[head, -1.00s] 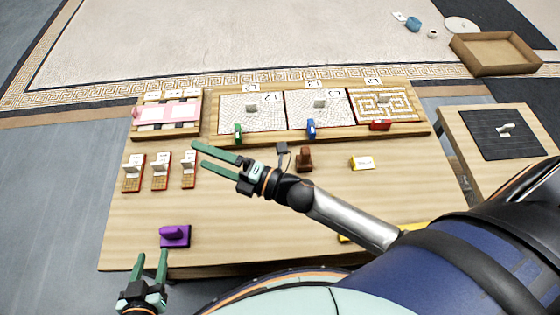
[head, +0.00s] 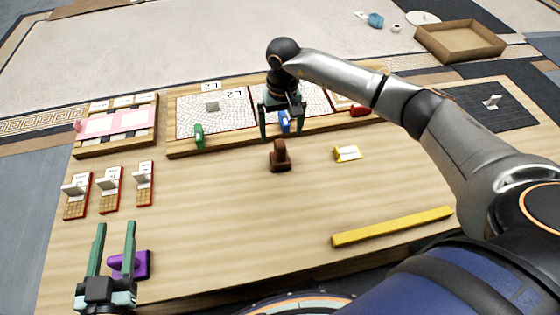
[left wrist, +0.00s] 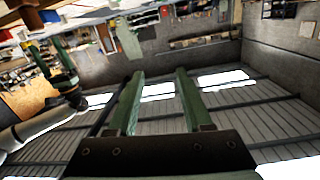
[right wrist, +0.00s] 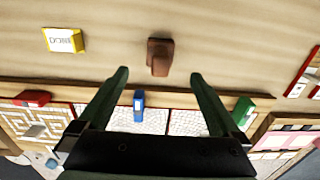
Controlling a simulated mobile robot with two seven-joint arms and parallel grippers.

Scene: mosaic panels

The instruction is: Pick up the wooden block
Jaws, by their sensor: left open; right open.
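The wooden block is most likely the brown block (head: 280,156) with a raised grip, standing on the table in the middle of the head view. It also shows in the right wrist view (right wrist: 160,57), beyond and between the fingertips. My right gripper (head: 283,137) is open and empty, pointing down above the table just behind the brown block, near the blue block (head: 284,121). My left gripper (head: 116,226) is open and empty at the table's front left, beside the purple block (head: 134,264). The left wrist view shows its open fingers (left wrist: 160,85) against the room.
Mosaic panels (head: 212,121) line the back of the table, with a green block (head: 198,135) and a red block (head: 360,110) at their edge. A yellow block (head: 347,153) and long yellow bar (head: 392,226) lie right. Small tile holders (head: 110,189) stand left.

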